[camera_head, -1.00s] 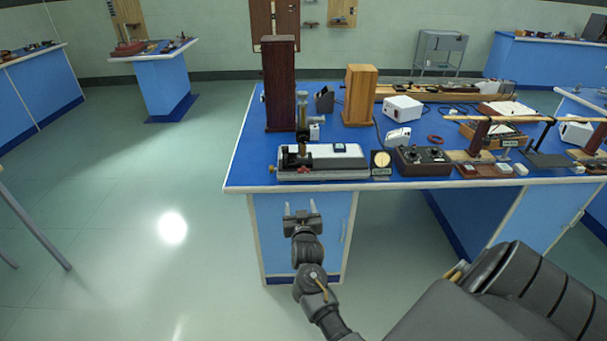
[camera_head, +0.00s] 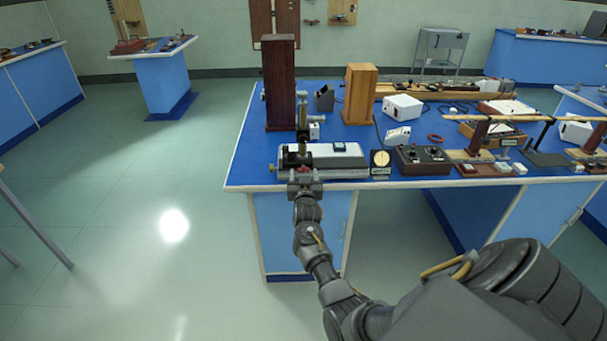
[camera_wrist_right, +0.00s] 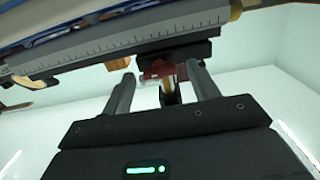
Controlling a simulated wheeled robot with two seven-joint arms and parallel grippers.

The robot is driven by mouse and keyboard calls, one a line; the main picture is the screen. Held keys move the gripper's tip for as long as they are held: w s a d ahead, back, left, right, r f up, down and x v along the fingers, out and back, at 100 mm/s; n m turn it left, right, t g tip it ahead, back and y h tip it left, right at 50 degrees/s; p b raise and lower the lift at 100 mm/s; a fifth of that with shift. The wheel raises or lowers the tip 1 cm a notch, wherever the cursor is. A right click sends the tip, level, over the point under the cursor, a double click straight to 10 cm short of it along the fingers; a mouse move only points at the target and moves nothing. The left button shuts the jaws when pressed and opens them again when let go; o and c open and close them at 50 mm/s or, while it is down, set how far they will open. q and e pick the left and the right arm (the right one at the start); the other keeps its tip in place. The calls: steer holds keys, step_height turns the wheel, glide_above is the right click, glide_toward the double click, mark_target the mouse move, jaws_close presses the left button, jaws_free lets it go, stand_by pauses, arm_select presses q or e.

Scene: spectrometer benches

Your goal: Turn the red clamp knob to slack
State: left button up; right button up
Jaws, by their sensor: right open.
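The red clamp knob (camera_wrist_right: 158,70) shows in the right wrist view, below a dark clamp block and a long scale bar. In the head view, a small patch of red, seemingly the knob (camera_head: 303,170), shows at the front edge of the white-topped instrument (camera_head: 338,158). My right gripper (camera_head: 304,180) is at that edge, pointing toward the instrument. In the right wrist view my open gripper (camera_wrist_right: 163,78) has one finger on each side of the knob, with gaps that look clear. Whether the fingertips reach fully past it is hard to tell. My left gripper is not in view.
The blue bench (camera_head: 240,170) carries a tall dark wood block (camera_head: 279,85) and a lighter one (camera_head: 360,95) behind the instrument. A round dial (camera_head: 381,160) and a black control box (camera_head: 422,160) stand to its right. Floor left of the bench is clear.

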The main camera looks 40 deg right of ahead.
steer(key=shift+w+d, duration=0.3)
steer(key=shift+w, duration=0.05)
steer(key=c, duration=1)
